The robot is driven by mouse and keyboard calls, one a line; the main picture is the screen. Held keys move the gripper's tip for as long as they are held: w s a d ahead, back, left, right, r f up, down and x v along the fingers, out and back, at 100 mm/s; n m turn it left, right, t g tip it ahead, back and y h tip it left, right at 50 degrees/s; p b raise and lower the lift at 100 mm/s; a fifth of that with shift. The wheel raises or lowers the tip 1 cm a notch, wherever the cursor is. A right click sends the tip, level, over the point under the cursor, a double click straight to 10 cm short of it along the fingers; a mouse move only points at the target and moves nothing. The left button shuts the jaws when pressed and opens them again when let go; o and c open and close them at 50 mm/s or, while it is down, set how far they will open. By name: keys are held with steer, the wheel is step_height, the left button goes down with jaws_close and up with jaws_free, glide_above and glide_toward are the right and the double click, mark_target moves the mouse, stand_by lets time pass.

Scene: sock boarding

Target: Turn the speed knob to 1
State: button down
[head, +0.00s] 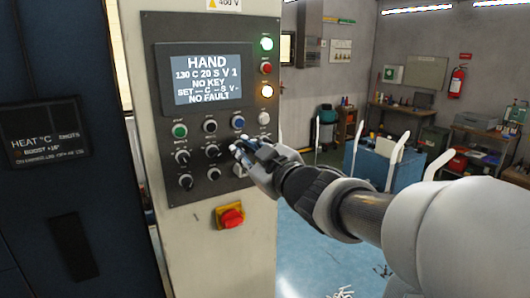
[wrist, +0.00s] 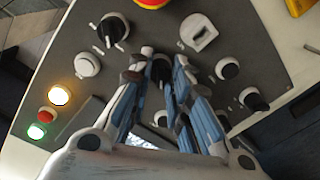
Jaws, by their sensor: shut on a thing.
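The grey control panel (head: 205,110) is upright on a pale cabinet, with a screen (head: 208,79) reading HAND, 130 C 20 S V 1, NO KEY, NO FAULT. My gripper (head: 240,148) is at the right side of the panel's knob rows. In the wrist view my gripper (wrist: 160,62) has its two fingers on either side of a black knob (wrist: 160,72) and is shut on it. The fingers partly hide the knob, and its label and pointer cannot be read, so I cannot tell by label whether it is the speed knob.
Other black knobs (head: 185,182) and buttons sit close by. A key switch (wrist: 198,32) and another black knob (wrist: 113,28) flank the fingers. A red stop button (head: 231,217) is below. Green, red and amber lamps (head: 266,91) are above right.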

steer(key=c, duration=1.4)
jaws_free()
steer(key=shift+c, duration=0.2)
steer(key=v, duration=1.2)
steer(key=s+d+f+m+g+h, duration=0.1)
steer(key=s+d+f+m+h, duration=0.2)
steer(key=d+f+m+h, duration=0.35)
steer(key=s+d+f+m+g+h, duration=0.1)
steer(key=s+d+f+m+h, duration=0.25)
steer(key=d, duration=0.55)
steer(key=s+a+f+m+g, duration=0.1)
steer(key=s+f+g, duration=0.3)
steer(key=s, duration=0.4)
steer(key=s+f+m+g, duration=0.1)
steer(key=s+f+g, duration=0.3)
steer(key=s+f, duration=0.3)
steer(key=s, duration=0.2)
steer(key=shift+s+a+f+m, duration=0.3)
steer(key=shift+a+f+m, duration=0.05)
steer(key=shift+a+m, duration=0.05)
